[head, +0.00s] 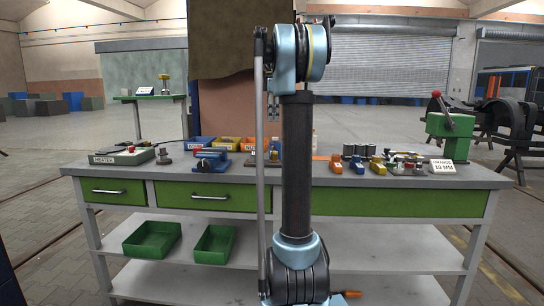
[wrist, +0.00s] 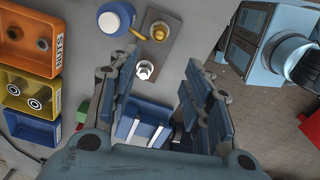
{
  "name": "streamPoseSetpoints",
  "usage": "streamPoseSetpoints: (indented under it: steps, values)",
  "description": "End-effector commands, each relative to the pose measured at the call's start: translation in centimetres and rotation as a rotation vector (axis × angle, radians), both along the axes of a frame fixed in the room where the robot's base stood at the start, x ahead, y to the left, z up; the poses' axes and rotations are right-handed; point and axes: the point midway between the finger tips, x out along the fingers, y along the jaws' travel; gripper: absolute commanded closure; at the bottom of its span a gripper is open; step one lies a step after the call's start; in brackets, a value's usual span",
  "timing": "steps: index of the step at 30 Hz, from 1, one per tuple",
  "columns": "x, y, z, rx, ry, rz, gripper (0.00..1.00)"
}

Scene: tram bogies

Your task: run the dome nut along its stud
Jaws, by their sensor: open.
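In the wrist view a grey-brown plate (wrist: 171,47) lies on the bench with two upright fittings on it. One is a silver nut-like piece with a rounded top (wrist: 144,69); the other is a brass-coloured piece (wrist: 159,32). Which one is the dome nut, and how far it sits on its stud, I cannot tell for sure. My gripper (wrist: 160,60) is open, its two blue-padded fingers apart on either side of the silver piece in the picture, with nothing between them. The height gap is unclear. In the head view my arm hides the gripper.
An orange bin (wrist: 30,62), a yellow bin (wrist: 15,98) and a blue bin (wrist: 30,130) stand left in the wrist view. A blue-and-white round container (wrist: 110,22) is beside the plate. In the head view a blue vise (head: 209,161) and a green press (head: 450,130) stand on the bench.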

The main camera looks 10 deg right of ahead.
Motion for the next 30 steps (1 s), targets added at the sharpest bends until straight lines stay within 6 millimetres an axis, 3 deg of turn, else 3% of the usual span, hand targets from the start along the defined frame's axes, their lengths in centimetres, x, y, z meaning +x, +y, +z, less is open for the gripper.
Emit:
streamPoseSetpoints:
  steps: [8, 30]
  values:
    - [0.4, -0.2, -1.5, 0.000, 0.002, 0.016, 0.55]
    - [0.4, -0.2, -14.2, 0.000, 0.002, 0.014, 0.55]
